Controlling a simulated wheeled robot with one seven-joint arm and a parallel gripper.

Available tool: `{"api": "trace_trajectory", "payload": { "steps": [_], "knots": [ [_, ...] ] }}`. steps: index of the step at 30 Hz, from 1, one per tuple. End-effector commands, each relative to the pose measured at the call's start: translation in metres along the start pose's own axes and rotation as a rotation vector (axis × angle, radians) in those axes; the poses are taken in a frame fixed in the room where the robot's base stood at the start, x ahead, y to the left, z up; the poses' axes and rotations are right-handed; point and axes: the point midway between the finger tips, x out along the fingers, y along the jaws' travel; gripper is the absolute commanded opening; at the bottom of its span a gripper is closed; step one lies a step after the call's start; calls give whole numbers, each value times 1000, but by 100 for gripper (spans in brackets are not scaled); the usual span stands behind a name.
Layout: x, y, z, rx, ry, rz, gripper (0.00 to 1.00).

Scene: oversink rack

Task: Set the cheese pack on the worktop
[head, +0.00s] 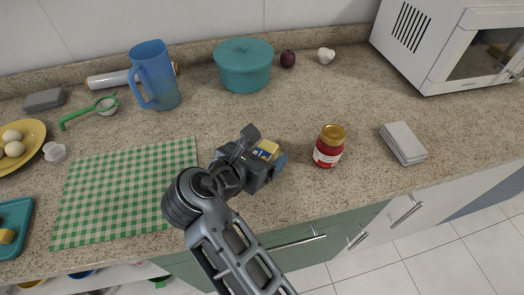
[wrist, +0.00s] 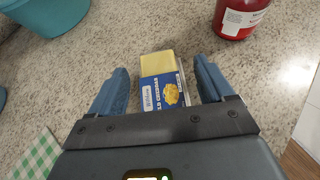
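The cheese pack (wrist: 161,82) is a small block with a pale yellow end and a blue printed label. In the wrist view it lies on the speckled stone worktop (wrist: 60,75), between the two blue fingers of my gripper (wrist: 160,66). A gap shows on each side of the pack, so the fingers are open and apart from it. In the head view the pack (head: 267,149) shows partly beside my gripper (head: 264,163), which hides the rest. My gripper is low over the worktop (head: 310,110), right of the green checked cloth.
A red jar with a gold lid (head: 329,147) stands close to the right of my gripper. Farther right is a grey-white stack (head: 403,143). The green checked cloth (head: 120,195) lies left. A teal pot (head: 244,66) and blue jug (head: 154,76) stand behind. Worktop between pot and jar is clear.

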Motion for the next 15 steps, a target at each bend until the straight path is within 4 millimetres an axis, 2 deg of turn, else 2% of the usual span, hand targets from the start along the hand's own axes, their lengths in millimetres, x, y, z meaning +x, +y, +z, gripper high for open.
{"api": "trace_trajectory", "payload": {
  "steps": [8,11,15],
  "knots": [
    [-1,0,1,1,0,1,82],
    [-9,1,1,0,-1,2,82],
    [-31,1,1,0,0,4,82]
  ]
}}
